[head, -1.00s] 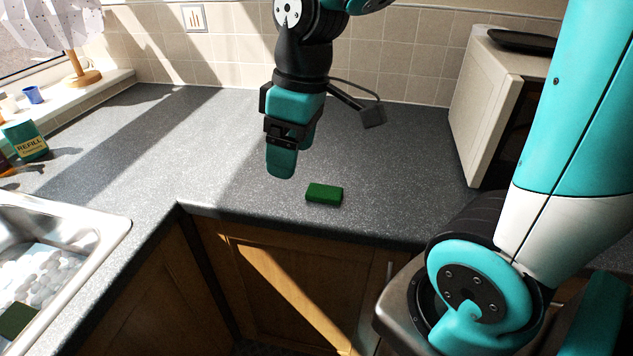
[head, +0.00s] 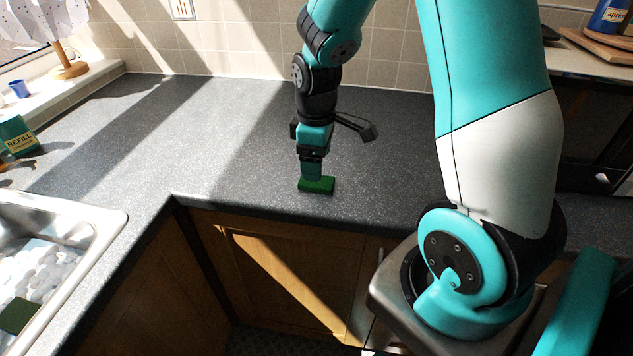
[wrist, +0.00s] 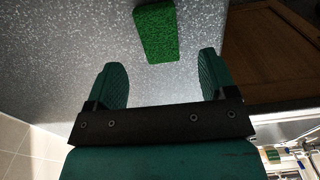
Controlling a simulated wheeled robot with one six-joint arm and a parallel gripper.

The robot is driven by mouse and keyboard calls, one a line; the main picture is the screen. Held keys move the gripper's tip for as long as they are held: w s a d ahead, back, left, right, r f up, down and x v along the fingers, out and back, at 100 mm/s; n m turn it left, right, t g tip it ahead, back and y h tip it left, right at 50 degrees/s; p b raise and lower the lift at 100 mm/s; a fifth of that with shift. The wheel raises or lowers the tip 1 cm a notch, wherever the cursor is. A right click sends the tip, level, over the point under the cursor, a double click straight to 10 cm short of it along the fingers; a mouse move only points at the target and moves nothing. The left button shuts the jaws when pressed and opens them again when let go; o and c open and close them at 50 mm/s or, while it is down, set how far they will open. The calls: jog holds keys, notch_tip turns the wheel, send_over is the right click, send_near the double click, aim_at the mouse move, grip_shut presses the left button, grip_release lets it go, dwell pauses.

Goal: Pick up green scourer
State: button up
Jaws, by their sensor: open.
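The green scourer (head: 317,187) is a small green block lying on the grey worktop near its front edge. My gripper (head: 312,178) is above and just behind it in the head view, pointing down. In the wrist view the two fingers of my gripper (wrist: 166,78) are apart with nothing between them. The scourer (wrist: 156,33) lies beyond the fingertips there, roughly in line with the gap. In the head view the fingers overlap part of the scourer; I cannot tell whether they touch it.
A steel sink (head: 105,222) with white stones and another green block (head: 17,315) is at the left. A green refill box (head: 17,135) stands on the worktop behind it. The worktop around the scourer is clear. Wooden cupboards (head: 290,270) drop away below the front edge.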

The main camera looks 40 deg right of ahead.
jog(key=f, duration=0.5)
jog(key=shift+w+a+f+p, duration=0.15)
jog(key=shift+w+p, duration=0.05)
jog(key=shift+p, duration=0.15)
jog(key=c, duration=1)
